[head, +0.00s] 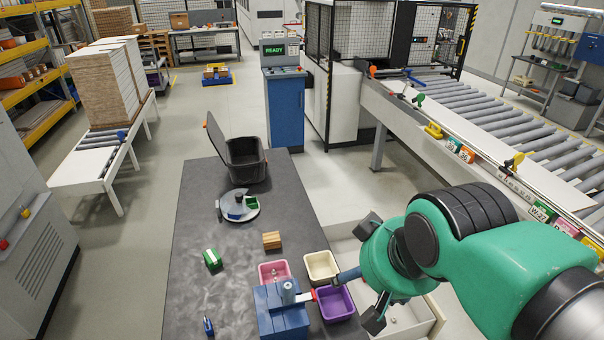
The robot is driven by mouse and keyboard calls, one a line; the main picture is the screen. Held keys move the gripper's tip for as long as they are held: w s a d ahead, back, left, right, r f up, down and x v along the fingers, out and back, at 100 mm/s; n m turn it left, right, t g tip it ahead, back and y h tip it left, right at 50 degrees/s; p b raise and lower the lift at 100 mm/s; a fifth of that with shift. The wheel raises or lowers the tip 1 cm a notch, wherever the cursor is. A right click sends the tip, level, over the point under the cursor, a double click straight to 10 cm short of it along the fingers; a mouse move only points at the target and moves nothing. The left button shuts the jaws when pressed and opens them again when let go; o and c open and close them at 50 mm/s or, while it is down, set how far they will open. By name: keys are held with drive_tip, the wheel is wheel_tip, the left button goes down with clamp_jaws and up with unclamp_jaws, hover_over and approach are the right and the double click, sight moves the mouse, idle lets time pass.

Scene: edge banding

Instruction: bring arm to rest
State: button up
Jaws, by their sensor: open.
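My green arm reaches in from the right in the head view. My gripper (368,272) is open, with its two black fingers spread apart, above the right edge of the dark table (195,265). A blue rod-like part (348,275) shows between the fingers; I cannot tell if it touches them. No object is clearly gripped. A purple bin (336,304), a cream bin (321,266) and a pink bin (273,272) stand just left of the gripper.
A blue block fixture (281,314), wooden block (272,240), green-and-white block (212,259), round turntable (239,206) and open black crate (246,160) are on the table. A roller conveyor (490,118) runs along the right. Floor left of the table is clear.

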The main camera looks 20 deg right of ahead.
wheel_tip(320, 180, down, 7)
drive_tip(key=b, duration=0.6)
drive_tip(key=shift+b, duration=0.35)
drive_tip(key=o, duration=0.8)
